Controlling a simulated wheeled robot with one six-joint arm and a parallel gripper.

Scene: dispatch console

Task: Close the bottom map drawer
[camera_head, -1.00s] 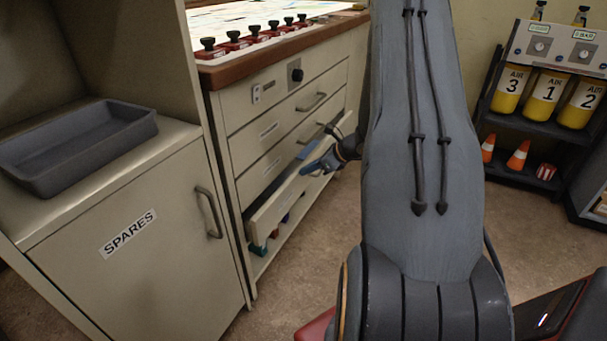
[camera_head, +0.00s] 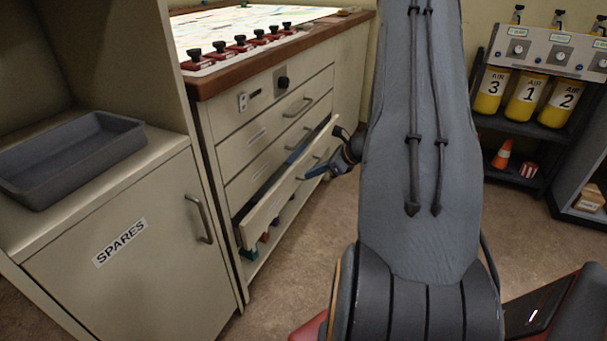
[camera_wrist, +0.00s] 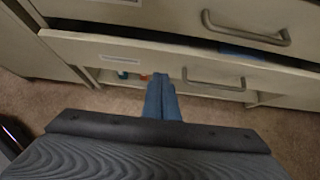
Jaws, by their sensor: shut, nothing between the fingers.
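The bottom map drawer (camera_head: 272,213) stands partly open from the cream cabinet, with a dark gap and something blue showing behind its front. Its front panel also shows in the wrist view (camera_wrist: 140,61), with a label at left and a bar handle (camera_wrist: 215,84). My gripper (camera_head: 312,172) is at the outer side of the drawer front, near its handle in the head view. In the wrist view its blue fingers (camera_wrist: 162,84) are together, empty, and left of the handle, at the panel's lower edge. I cannot tell whether they touch it.
An open shelf with small coloured items (camera_head: 250,252) lies below the drawer. The closed drawers above have bar handles (camera_head: 298,107). A SPARES cupboard (camera_head: 150,260) with a grey tray (camera_head: 75,155) stands at left. Floor (camera_head: 310,255) in front is clear.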

